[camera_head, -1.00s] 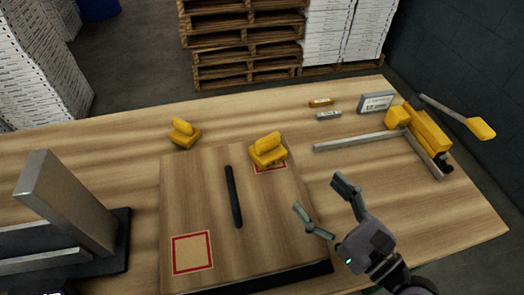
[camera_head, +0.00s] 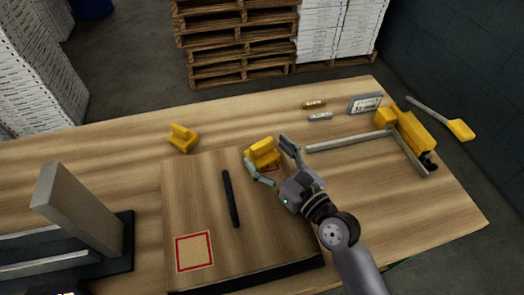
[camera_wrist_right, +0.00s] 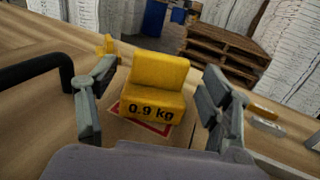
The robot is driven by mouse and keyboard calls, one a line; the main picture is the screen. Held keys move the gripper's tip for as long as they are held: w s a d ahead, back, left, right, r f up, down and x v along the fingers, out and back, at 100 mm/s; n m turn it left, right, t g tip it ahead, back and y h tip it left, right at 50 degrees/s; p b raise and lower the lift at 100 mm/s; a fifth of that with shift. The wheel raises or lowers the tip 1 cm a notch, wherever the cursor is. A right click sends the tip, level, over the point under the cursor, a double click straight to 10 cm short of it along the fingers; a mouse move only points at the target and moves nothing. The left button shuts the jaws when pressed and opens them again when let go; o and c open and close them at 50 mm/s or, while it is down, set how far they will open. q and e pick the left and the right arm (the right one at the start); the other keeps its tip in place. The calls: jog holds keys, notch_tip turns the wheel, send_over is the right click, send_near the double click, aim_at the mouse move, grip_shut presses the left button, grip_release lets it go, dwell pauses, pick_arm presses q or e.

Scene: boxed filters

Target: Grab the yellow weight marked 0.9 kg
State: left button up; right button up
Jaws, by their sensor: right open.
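The yellow weight (camera_head: 262,152) stands on the upper right red-framed square of the wooden board. In the right wrist view the yellow weight (camera_wrist_right: 156,90) shows "0.9 kg" on its front and sits between the fingers. My right gripper (camera_head: 268,160) is open, with one finger at each side of the weight. A second yellow weight (camera_head: 183,138) stands on the table to the left. My left gripper is not in view.
An empty red-framed square (camera_head: 194,251) is at the board's lower left.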

aim_at(264, 150)
jog(key=shift+x, duration=1.5)
jog(key=shift+c, duration=0.4)
grip_shut()
jog(key=shift+r, duration=0.15)
